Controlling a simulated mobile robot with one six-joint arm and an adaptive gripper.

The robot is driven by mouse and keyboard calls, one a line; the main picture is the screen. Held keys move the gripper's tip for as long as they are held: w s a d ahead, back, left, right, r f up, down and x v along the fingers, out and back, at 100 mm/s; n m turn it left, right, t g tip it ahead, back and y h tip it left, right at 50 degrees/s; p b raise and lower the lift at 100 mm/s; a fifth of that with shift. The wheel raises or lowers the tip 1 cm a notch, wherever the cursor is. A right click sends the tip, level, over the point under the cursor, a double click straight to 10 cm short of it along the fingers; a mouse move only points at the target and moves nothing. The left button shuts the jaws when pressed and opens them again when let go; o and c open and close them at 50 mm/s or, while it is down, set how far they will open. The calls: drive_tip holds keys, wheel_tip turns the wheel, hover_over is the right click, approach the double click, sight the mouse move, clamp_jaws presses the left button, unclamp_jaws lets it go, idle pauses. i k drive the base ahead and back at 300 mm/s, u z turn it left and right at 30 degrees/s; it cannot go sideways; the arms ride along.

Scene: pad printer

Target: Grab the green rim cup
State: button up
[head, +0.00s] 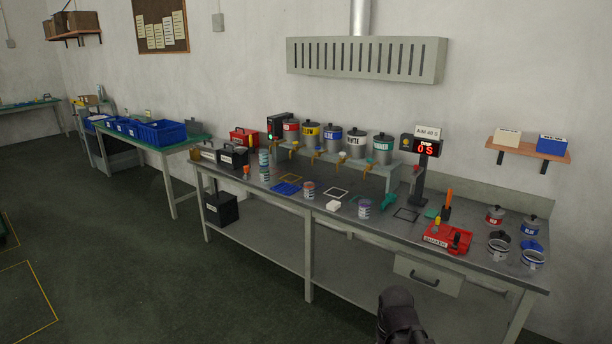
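I cannot make out a clearly green rim on any single cup. A stack of pale cups with teal-green bands (264,165) stands on the left part of the long grey bench. A small cup with a reddish band (308,190) stands near the bench's front edge. A cup with a purple-blue band (364,209) stands to its right. A dark part of my arm shows at the bottom edge. My gripper's fingers are not seen.
Several labelled paint cans (333,137) stand on a raised rack behind the cups. A timer post (424,170) and a red tray (447,239) stand on the right of the bench (270,206).

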sight(265, 176)
drive_tip(key=u, duration=0.3)
drive_tip(key=i, duration=2.05)
drive_tip(key=u, duration=0.35)
drive_tip(key=i, duration=1.6)
